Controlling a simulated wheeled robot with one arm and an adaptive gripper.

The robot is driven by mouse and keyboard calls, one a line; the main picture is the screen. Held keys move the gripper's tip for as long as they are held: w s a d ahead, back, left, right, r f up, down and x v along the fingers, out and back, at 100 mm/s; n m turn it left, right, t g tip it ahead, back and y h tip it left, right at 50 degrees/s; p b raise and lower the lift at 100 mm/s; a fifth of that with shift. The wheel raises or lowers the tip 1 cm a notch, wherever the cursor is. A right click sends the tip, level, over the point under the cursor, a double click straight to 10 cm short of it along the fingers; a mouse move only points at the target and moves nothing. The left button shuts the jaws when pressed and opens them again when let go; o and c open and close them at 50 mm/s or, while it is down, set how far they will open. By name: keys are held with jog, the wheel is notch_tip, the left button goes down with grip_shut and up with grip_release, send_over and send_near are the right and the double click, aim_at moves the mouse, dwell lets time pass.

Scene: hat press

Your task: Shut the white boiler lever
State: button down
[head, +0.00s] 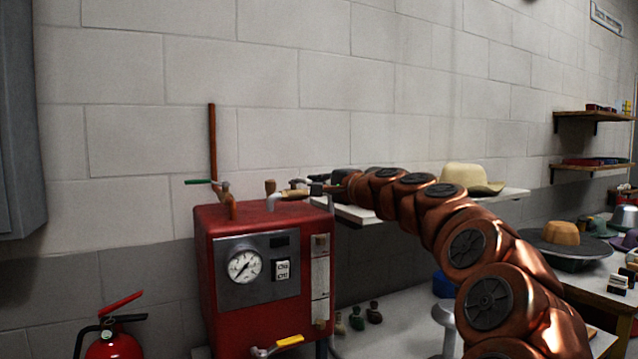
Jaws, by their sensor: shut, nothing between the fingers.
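The red boiler (265,215) stands left of centre against the block wall. My gripper (316,188) is small and dark at the end of my copper arm. It is shut and empty, close to the pale fitting above the boiler's top right edge. I cannot tell whether it touches the lever.
A green-handled valve (200,182) and an upright copper pipe (213,145) are at the boiler's top left. A yellow lever (290,340) is at its lower front. A shelf with a cream hat (465,178) lies behind my arm. A fire extinguisher (113,345) stands lower left.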

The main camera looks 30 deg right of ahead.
jog(key=shift+w+a, duration=0.1)
jog(key=shift+a, duration=0.2)
jog(key=d, duration=0.2)
jog(key=s+d+p, duration=0.1)
jog(key=d, duration=0.1)
jog(key=shift+d, duration=0.35)
jog(key=s+d+b, duration=0.1)
jog(key=s, duration=0.8)
jog(key=shift+s+d+b, duration=0.2)
jog(key=shift+s+b, duration=0.05)
jog(key=shift+b, duration=0.15)
